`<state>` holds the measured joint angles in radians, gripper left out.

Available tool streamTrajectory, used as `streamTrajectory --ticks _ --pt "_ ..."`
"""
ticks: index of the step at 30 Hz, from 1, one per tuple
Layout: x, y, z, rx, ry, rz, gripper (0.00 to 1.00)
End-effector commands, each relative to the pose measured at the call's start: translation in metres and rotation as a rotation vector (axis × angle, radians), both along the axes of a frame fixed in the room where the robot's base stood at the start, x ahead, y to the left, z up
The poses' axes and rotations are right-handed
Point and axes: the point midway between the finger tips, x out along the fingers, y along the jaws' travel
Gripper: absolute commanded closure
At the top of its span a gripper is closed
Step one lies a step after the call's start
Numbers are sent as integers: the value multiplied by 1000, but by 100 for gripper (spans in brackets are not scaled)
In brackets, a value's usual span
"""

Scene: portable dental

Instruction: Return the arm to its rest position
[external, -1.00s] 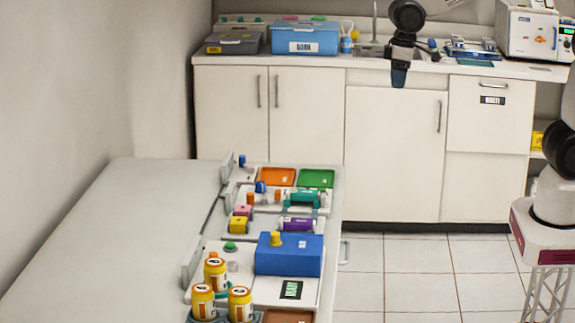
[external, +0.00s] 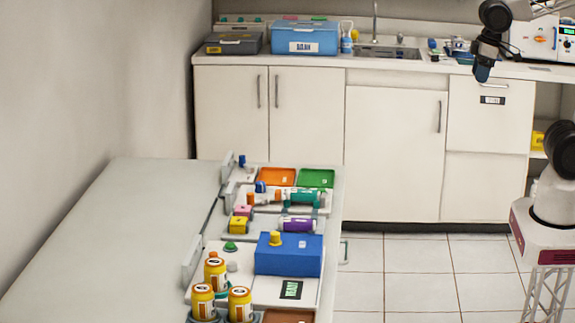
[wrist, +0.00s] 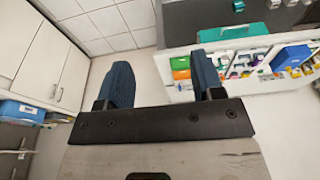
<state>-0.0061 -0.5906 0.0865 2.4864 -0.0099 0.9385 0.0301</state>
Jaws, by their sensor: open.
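My gripper (external: 482,72) hangs in the air at the upper right of the external view, in front of the back counter and the right-hand drawer unit. Its fingertips point down and touch nothing. In the wrist view my gripper (wrist: 163,85) shows two dark blue fingers spread wide apart. My arm reaches up and to the right, partly beyond the top edge of the external view.
The low bench (external: 110,215) at left holds yellow jars (external: 203,300), a blue box (external: 290,255), an orange tray (external: 277,176) and a green tray (external: 316,178). A blue bin (external: 304,38) stands on the back counter. The tiled floor (external: 420,265) is clear.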

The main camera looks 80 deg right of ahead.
Motion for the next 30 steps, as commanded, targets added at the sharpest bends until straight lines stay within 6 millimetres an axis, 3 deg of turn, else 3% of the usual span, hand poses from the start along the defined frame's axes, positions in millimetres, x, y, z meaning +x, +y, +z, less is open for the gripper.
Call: streamTrajectory --ticks 3,7,30 --pt "-17 -3 -4 -2 -9 -1 39" --pt "-25 -4 -7 -3 -11 -2 39" --pt "-26 -5 -7 -4 -11 -2 39"
